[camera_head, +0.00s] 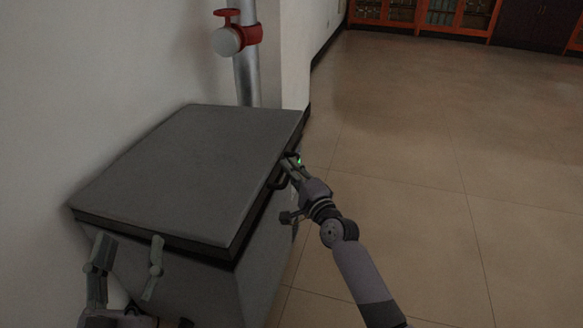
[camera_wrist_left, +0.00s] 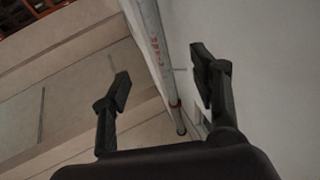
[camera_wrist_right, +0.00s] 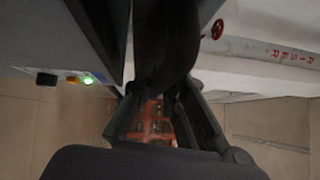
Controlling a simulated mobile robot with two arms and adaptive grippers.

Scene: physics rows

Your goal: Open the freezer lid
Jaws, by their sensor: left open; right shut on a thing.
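The grey chest freezer (camera_head: 150,275) stands against the wall, and its flat grey lid (camera_head: 190,165) lies closed on top as far as I can see. A dark handle (camera_head: 277,178) sits on the lid's right edge. My right gripper (camera_head: 291,166) is at that edge, shut on the handle; in the right wrist view the fingers close around the dark handle (camera_wrist_right: 163,50). My left gripper (camera_head: 127,254) is open and empty in front of the freezer's near side. In the left wrist view its fingers (camera_wrist_left: 160,85) are spread with nothing between them.
A metal pipe (camera_head: 244,75) with a red valve (camera_head: 240,36) rises behind the freezer's far end. A green light (camera_wrist_right: 88,80) shows on the freezer's side. Tiled floor (camera_head: 430,170) is clear to the right; orange shelves (camera_head: 430,15) stand far back.

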